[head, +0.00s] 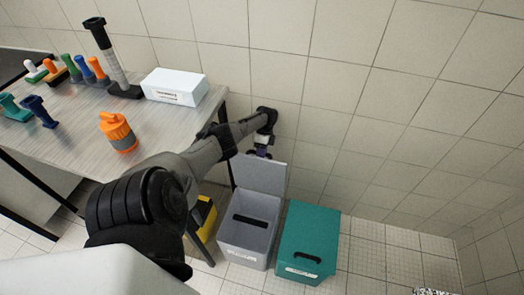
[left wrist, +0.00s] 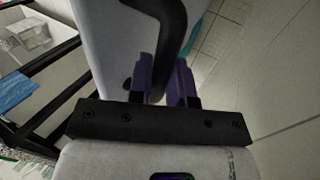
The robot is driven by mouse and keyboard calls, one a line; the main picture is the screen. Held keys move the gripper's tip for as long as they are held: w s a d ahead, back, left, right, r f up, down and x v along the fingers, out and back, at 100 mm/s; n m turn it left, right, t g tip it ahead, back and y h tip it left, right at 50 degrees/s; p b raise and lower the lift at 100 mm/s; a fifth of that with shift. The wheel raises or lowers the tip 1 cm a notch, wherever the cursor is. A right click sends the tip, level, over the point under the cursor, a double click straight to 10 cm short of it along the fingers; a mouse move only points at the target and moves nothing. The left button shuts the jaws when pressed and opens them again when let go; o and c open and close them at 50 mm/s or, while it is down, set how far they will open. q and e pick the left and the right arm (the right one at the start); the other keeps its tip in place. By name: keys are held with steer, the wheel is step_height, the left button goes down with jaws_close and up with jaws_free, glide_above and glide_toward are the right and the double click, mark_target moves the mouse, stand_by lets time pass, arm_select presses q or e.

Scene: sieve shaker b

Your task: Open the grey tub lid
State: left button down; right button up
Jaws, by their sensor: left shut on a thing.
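The grey tub (head: 246,241) stands on the tiled floor beside the table, with a dark slot and a pale label on it. Its lid (head: 259,174) is raised and stands steeply up at the tub's back edge. My left gripper (head: 262,152) is at the lid's upper edge, shut on it. The exact contact is partly hidden there. My right gripper is not in view.
A teal tub (head: 310,238) with a closed top stands right of the grey one. A yellow container (head: 203,214) is at its left. The table (head: 75,138) holds an orange-topped jar (head: 118,133), a white box (head: 175,86) and several coloured-handled tools. A tiled wall is close behind.

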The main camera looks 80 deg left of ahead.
arm_select(q)
steer(key=shift+f, duration=0.1)
stand_by(0.3)
steer(key=c, duration=1.1)
jaws_free()
steer(key=shift+o, duration=0.2)
steer(key=v, duration=0.7)
steer(key=shift+r+p, duration=0.3)
steer(key=shift+p, duration=0.05)
steer(key=shift+a, duration=0.15)
